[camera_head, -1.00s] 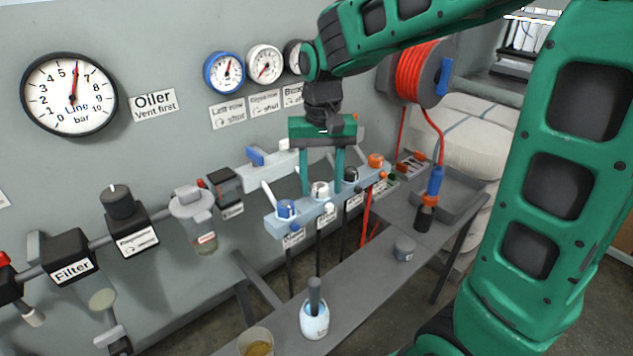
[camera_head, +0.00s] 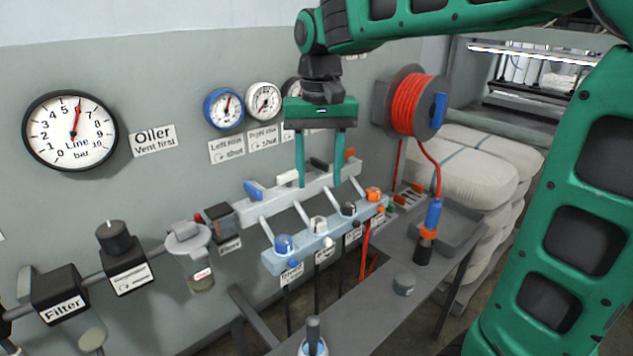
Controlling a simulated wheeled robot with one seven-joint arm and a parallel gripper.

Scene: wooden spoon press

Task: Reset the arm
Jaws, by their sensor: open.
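My gripper (camera_head: 319,184) hangs from the green arm in the upper middle of the view. Its two teal fingers point down and stand apart with nothing between them. The fingertips appear in front of or above the grey valve manifold (camera_head: 262,207); the exact gap cannot be told. A second pale bar (camera_head: 272,262) in front carries a blue knob (camera_head: 284,244), a white knob (camera_head: 318,225), a black knob (camera_head: 348,209) and an orange knob (camera_head: 374,194).
A grey bench (camera_head: 375,318) runs below the manifold, with a small grey pot (camera_head: 404,283) and a blue-and-orange hose end (camera_head: 430,232) on it. A red hose reel (camera_head: 411,104) hangs on the wall. Gauges, including the line gauge (camera_head: 70,131), and a filter (camera_head: 61,294) line the left wall.

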